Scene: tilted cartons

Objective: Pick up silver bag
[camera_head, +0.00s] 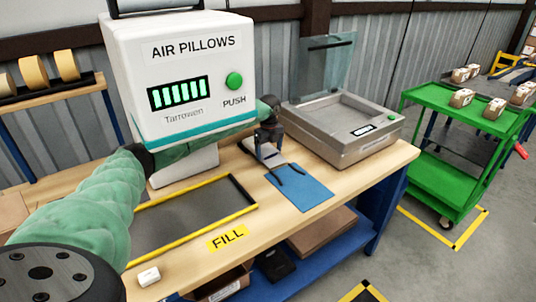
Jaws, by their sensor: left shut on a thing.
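My left arm in a green sleeve comes in from the left and passes in front of the white air pillow machine. My left gripper (291,174) hangs over the workbench, its dark fingers at the upper part of a flat blue sheet (308,194). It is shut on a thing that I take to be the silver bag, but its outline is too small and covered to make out. A pale silver-grey shape shows just below the dark wrist; I cannot tell if it is bag or gripper body. My right gripper is not in view.
The white air pillow machine (196,50) stands behind my arm. A yellow-edged grey tray area (190,216) and a yellow FILL label (229,237) lie in front. A metal sealer (340,135) with raised lid stands right. A green cart (455,125) holds several small boxes.

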